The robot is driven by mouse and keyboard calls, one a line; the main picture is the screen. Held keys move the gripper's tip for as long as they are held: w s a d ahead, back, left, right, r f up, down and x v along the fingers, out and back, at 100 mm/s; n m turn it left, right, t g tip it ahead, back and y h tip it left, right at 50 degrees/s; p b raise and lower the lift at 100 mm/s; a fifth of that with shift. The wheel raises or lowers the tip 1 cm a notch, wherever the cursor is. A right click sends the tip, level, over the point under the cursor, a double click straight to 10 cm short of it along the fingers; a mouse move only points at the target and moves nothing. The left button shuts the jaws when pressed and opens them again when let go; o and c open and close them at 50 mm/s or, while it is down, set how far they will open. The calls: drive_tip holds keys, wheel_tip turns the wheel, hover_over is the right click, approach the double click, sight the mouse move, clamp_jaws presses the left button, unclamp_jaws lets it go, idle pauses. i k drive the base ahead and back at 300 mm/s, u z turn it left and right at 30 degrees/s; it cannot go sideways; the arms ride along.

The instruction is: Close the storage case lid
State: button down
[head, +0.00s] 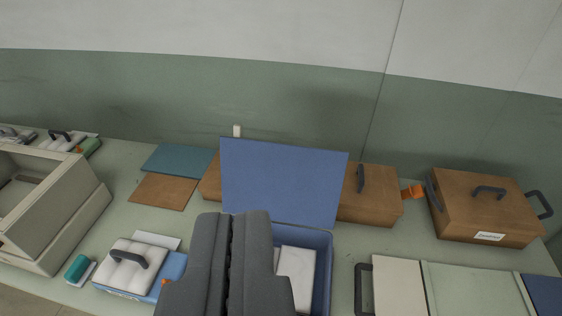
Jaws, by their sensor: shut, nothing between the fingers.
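The storage case (322,270) is a blue open box at the lower middle of the head view. Its blue lid (284,182) stands raised at the back, leaning slightly. A white folded item (296,275) lies inside the case. My gripper (233,216) is dark grey, with its two fingers shut together and empty. It appears in front of the lid's lower left part and covers the left side of the case. I cannot tell whether it touches the lid.
Behind the lid lies a brown case (372,194). A second brown case (487,206) with dark handles stands at right. A beige bin (48,205) is at far left. A white cushioned item (134,264) sits left of my gripper. Flat panels (396,287) lie at lower right.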

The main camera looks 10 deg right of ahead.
sight(297, 185)
drive_tip(key=u, duration=0.3)
drive_tip(key=i, duration=1.6)
drive_tip(key=z, duration=0.3)
